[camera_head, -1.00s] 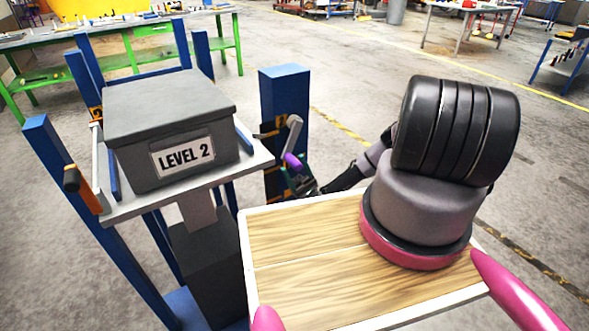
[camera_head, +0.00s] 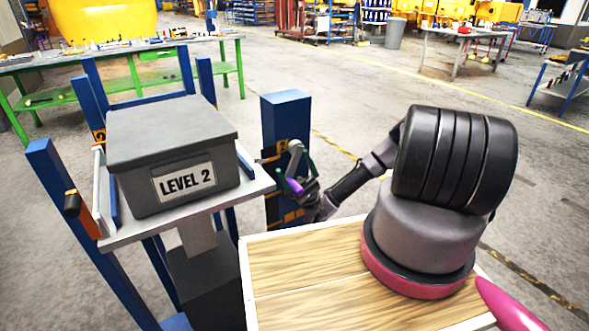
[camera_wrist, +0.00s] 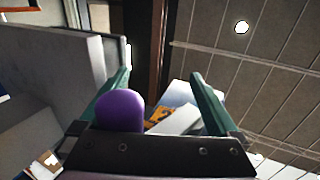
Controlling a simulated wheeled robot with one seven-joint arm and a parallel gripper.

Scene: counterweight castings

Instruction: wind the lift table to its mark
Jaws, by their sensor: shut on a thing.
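The lift table (camera_head: 258,181) is a light grey platform among blue posts at the left of the head view. It carries a grey lidded box (camera_head: 205,197) labelled "LEVEL 2". A grey crank (camera_head: 296,156) with a purple handle (camera_head: 294,187) sits beside a separate blue post (camera_head: 287,112) to its right. My gripper (camera_head: 299,183) is at this handle, with its teal fingers around it. In the wrist view, the purple handle (camera_wrist: 120,111) is between the fingers, against the left one. The jaws are closed on it. The handle's far end is hidden.
A yellow-orange tag (camera_head: 98,136) is on the rear left post, and another (camera_head: 282,147) on the crank post. Green workbenches (camera_head: 125,86) stand behind. Open floor lies beyond the crank post.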

